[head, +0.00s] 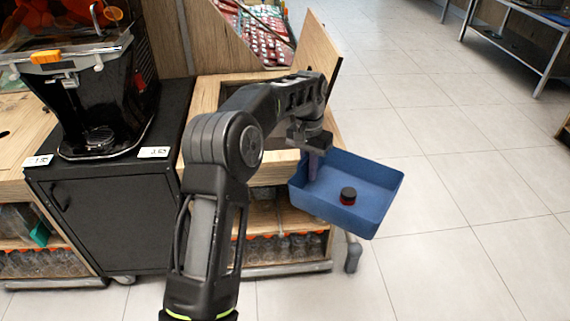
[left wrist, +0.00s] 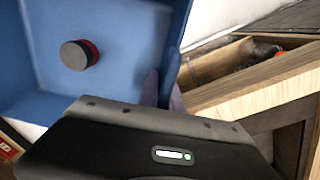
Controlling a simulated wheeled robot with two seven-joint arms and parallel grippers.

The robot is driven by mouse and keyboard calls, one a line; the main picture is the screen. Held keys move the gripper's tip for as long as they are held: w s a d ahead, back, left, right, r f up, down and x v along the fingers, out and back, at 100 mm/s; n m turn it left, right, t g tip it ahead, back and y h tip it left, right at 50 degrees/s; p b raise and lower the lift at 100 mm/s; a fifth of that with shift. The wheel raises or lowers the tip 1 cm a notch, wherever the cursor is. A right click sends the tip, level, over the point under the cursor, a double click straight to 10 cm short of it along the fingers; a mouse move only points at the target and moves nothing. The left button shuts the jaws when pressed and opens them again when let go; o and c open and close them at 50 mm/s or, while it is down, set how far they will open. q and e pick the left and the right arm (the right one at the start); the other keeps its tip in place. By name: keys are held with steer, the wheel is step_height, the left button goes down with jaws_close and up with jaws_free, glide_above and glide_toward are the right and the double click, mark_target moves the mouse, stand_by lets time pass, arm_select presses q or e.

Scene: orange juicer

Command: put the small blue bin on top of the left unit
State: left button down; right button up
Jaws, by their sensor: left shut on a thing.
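The small blue bin (head: 372,208) hangs in the air at the right of the wooden unit, over the floor, and looks tilted. A small black and red round object (head: 348,195) lies inside it. My left gripper (head: 312,168) is shut on the bin's left wall. In the left wrist view, the bin (left wrist: 120,35) fills the upper left, with the round object (left wrist: 78,55) in it; the fingers are partly hidden by the gripper body. My right gripper is not in view.
A wooden unit (head: 205,98) with an open top compartment and a raised lid (head: 318,50) stands beside the bin. Bottles fill its lower shelf. A black cabinet (head: 110,200) carries the orange juicer (head: 120,95) at left. Tiled floor (head: 470,220) is clear at right.

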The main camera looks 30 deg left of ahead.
mark_target(355, 190)
arm_select(q)
steer(key=d, duration=0.6)
steer(key=w+d+b, duration=0.1)
steer(key=d, duration=0.2)
steer(key=shift+f, duration=0.15)
steer(key=d, duration=0.1)
steer(key=d+r+p, duration=0.1)
steer(key=d, duration=0.1)
steer(key=d+r, duration=0.1)
steer(key=shift+s+d+r, duration=0.15)
steer(key=shift+s+r, duration=0.05)
steer(key=shift+s, duration=0.1)
steer(key=s+d+r+p, duration=0.1)
steer(key=s+r+p, duration=0.6)
steer(key=r+p, duration=0.3)
step_height(355, 190, up, 2)
steer(key=shift+r+p, duration=0.1)
steer(key=shift+p, duration=0.25)
